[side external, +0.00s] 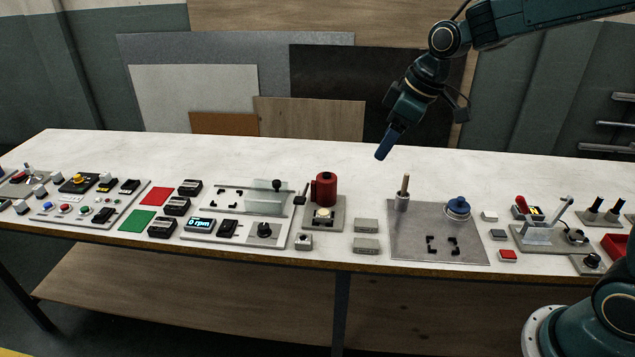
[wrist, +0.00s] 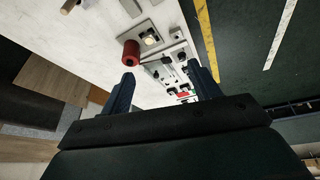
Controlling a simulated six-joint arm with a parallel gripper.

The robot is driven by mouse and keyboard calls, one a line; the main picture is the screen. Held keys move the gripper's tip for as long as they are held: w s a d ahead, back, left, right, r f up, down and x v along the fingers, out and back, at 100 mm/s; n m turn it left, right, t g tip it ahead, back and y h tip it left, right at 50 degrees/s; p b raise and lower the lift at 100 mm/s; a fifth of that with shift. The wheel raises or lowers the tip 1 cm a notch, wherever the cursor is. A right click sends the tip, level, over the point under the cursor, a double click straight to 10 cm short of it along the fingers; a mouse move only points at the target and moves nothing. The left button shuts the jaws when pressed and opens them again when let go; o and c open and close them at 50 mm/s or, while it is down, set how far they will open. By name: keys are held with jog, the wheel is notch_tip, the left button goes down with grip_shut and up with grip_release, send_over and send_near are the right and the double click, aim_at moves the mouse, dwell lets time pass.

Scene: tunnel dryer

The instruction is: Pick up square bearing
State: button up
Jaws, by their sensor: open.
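A small square grey block with a dark round centre (side external: 303,241), which looks like the square bearing, sits on the white bench near its front edge, just left of and in front of the red cylinder's plate. In the wrist view a small block (wrist: 176,33) beside that plate appears to be the same one. My gripper (side external: 385,149) is high above the back of the bench, to the right of the block and well apart from it. In the wrist view my gripper (wrist: 165,85) has its two fingers spread with nothing between them.
A red cylinder (side external: 323,188) stands on a grey plate behind the block. Two flat grey blocks (side external: 366,225) lie to its right. A fixture panel (side external: 215,228) with a dark knob is at its left. A plate (side external: 410,250) bears an upright peg and blue knob. The bench's back is clear.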

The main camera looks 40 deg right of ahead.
jog(key=w+d+f+n+y, duration=0.1)
jog(key=w+f+n, duration=0.2)
jog(key=w+f, duration=0.9)
notch_tip(320, 180, down, 3)
jog(key=shift+d+g, duration=0.3)
jog(key=shift+g, duration=0.1)
jog(key=shift+w, duration=0.1)
send_over(324, 213)
jog(key=s+d, duration=0.2)
jog(key=f, duration=0.7)
jog(key=shift+s+a+f, duration=0.1)
jog(key=shift+a+f, duration=0.05)
jog(key=shift+a, duration=0.05)
jog(key=shift+f, duration=0.25)
jog(key=shift+w+x, duration=0.1)
jog(key=shift+x, duration=1.2)
jog(key=shift+w+x, duration=0.15)
jog(key=shift+x, duration=1.2)
